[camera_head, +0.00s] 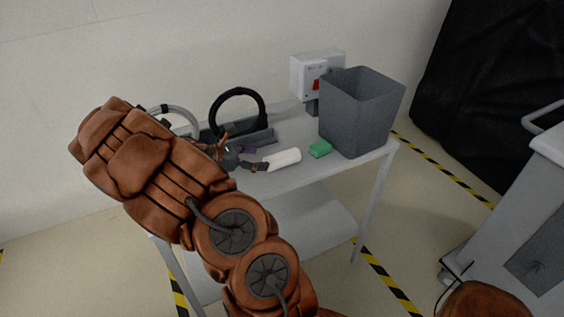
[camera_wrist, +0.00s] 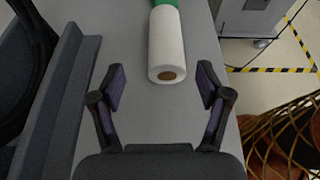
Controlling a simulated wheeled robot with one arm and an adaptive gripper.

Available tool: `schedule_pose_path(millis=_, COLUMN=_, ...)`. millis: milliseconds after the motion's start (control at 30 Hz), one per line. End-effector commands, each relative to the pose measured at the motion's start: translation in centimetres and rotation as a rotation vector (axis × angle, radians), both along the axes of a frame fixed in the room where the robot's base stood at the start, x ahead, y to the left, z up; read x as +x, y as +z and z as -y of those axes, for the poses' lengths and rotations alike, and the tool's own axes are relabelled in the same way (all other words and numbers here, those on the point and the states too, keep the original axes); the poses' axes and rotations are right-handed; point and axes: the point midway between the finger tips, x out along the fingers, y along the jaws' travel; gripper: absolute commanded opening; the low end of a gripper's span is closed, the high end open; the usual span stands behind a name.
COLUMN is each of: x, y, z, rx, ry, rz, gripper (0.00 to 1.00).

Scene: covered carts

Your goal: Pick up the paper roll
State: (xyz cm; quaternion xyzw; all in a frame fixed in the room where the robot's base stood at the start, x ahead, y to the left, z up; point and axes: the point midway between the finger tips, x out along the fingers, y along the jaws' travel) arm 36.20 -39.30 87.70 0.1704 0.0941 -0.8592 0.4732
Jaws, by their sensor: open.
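The white paper roll (camera_head: 283,159) lies on its side on the grey cart top (camera_head: 300,126), just left of a green block. In the wrist view the paper roll (camera_wrist: 167,45) points away from me, with its brown core end facing my gripper. My gripper (camera_wrist: 160,85) is open and empty. Its two dark fingers stand apart on either side of the roll's near end, with no contact visible. In the head view my gripper (camera_head: 255,158) is at the roll's left end, partly hidden by my arm.
The green block (camera_head: 320,149) sits just beyond the roll. A grey bin (camera_head: 355,118) stands at the cart's right end. A switch box (camera_head: 317,76) is behind.

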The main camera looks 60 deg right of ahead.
Motion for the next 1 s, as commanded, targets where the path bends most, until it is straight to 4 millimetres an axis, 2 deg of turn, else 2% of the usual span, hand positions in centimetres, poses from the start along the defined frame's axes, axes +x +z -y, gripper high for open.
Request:
schedule_pose_path(millis=333, x=-1.7, y=-0.8, z=2.3, rx=-0.001, ry=-0.001, rz=-0.001, gripper=0.77)
schedule_pose_path(millis=500, x=-3.5, y=-1.3, z=3.9, rx=0.001, ry=-0.003, rz=-0.001, gripper=0.77)
schedule_pose_path(millis=633, x=-4.2, y=-2.0, z=5.0, rx=0.0, ry=-0.002, rz=-0.004, gripper=0.77)
schedule_pose_path(millis=1000, x=-4.5, y=-2.4, z=5.6, rx=0.001, ry=0.0, rz=0.001, gripper=0.77)
